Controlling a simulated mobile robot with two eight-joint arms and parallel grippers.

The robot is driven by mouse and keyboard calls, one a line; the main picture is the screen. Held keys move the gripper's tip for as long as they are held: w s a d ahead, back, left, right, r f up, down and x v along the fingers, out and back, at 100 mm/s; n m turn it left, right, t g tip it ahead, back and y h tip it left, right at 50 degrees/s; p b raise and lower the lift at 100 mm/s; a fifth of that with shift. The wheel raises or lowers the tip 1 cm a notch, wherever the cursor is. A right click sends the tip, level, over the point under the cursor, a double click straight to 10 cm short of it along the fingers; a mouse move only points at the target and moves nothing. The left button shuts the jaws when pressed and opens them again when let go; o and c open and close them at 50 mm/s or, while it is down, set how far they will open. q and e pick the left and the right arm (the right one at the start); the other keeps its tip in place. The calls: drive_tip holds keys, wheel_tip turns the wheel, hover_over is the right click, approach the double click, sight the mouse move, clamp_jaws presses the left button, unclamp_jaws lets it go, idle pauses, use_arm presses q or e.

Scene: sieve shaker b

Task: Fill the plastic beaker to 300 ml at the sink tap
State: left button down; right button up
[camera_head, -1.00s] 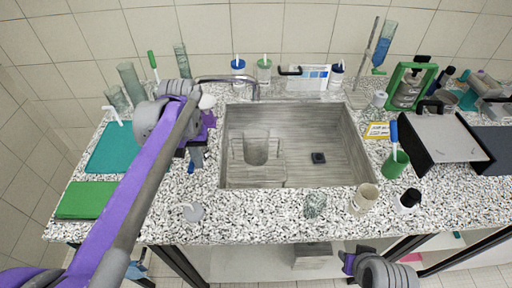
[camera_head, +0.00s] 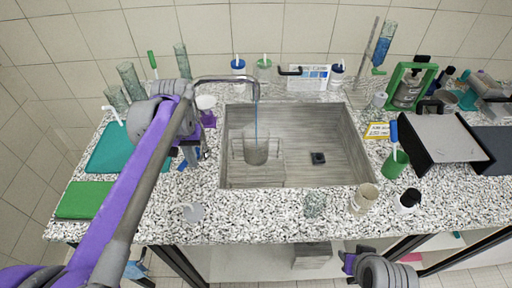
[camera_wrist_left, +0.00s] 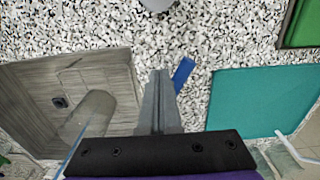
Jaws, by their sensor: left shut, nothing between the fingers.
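The clear plastic beaker (camera_head: 256,150) stands upright in the left part of the sink (camera_head: 330,135), under the tap (camera_head: 230,79). A thin blue stream of water (camera_head: 257,118) runs from the spout down into it. The beaker (camera_wrist_left: 97,112) and stream (camera_wrist_left: 76,145) also show in the left wrist view. The water level and scale marks cannot be read. My left gripper (camera_head: 190,158) is left of the sink, above the counter, apart from the beaker. Its fingers (camera_wrist_left: 159,100) are shut and empty. The right gripper's fingers are not visible; part of my right arm shows at the bottom.
A teal mat (camera_head: 108,150) and green mat (camera_head: 86,200) lie left. A small blue object (camera_wrist_left: 183,74) lies near my left fingers. Tall glassware stands behind. The sink's right half is mostly open.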

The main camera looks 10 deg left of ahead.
use_arm(q)
drive_tip(key=shift+a, duration=0.3)
drive_tip(key=shift+w, duration=0.1)
